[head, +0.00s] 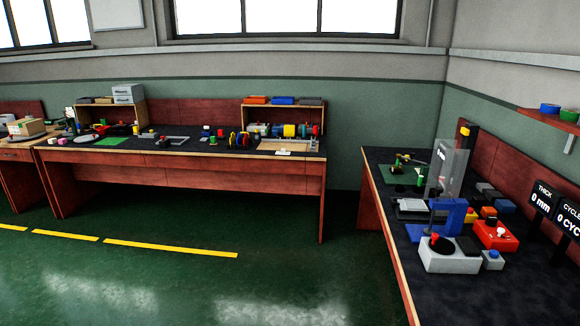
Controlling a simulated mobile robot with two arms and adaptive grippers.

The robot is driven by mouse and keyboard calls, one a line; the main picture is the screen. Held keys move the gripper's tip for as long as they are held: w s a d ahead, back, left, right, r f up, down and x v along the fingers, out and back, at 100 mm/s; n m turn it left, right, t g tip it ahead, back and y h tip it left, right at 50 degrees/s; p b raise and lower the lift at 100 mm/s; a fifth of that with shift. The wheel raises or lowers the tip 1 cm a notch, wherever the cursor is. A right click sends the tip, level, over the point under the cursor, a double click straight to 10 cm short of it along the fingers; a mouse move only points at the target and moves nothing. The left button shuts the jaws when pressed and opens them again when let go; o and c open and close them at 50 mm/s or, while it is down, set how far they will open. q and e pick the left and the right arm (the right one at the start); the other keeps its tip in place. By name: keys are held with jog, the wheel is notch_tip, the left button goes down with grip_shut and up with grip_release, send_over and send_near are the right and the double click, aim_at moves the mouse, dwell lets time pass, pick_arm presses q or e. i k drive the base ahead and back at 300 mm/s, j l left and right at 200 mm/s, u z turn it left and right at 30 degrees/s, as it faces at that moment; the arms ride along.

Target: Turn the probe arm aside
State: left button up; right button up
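On the right-hand bench a light grey station (449,262) carries a black round plate with a small red piece (435,238) on it. A blue upright bracket (452,214) stands just behind the plate. The probe arm may be part of this blue bracket, but it is too small to tell its shape or which way it points. A clear panel (447,168) rises behind the bracket. Neither of my grippers is in view.
A red box (495,236) and a small grey box with a blue button (492,260) sit right of the station. Displays reading "THICK 0 mm" (541,202) and "CYCLE" (567,217) stand at the right edge. Open green floor (200,285) lies left of the bench.

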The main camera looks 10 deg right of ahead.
aim_at(398, 156)
jog(key=i+j+z, duration=0.15)
jog(key=i+z, duration=0.3)
jog(key=i+j+z, duration=0.45)
jog(key=i, duration=0.15)
jog(key=i+j+z, duration=0.45)
jog(key=i+j, duration=0.15)
jog(key=i, duration=0.15)
jog(key=i+j+u, duration=0.1)
jog(key=i, duration=0.2)
